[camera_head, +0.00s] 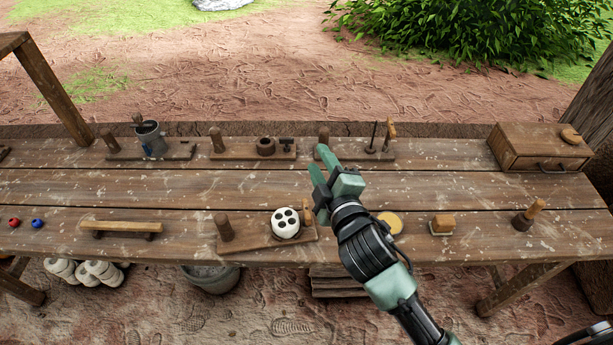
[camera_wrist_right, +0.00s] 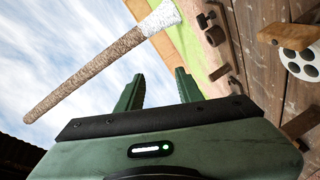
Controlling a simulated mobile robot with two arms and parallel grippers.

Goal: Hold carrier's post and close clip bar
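The front carrier (camera_head: 262,234) is a wooden board near the table's front edge. A dark upright post (camera_head: 224,228) stands at its left end. A white disc with dark holes (camera_head: 286,222) sits on it. A short wooden piece, which looks like the clip bar (camera_head: 306,209), stands raised at its right end, partly near my arm. The disc also shows in the right wrist view (camera_wrist_right: 300,66), beside a wooden bar (camera_wrist_right: 289,35). My right gripper (camera_head: 318,163) is open and empty, above the table behind and right of the carrier. My left gripper is not in view.
Several similar boards stand along the back, with a grey cup (camera_head: 151,138) at left. A wooden drawer box (camera_head: 540,147) is at back right. A wooden bar (camera_head: 121,227), yellow disc (camera_head: 390,222), sponge-like block (camera_head: 443,224) and wooden-handled tool (camera_head: 528,214) line the front.

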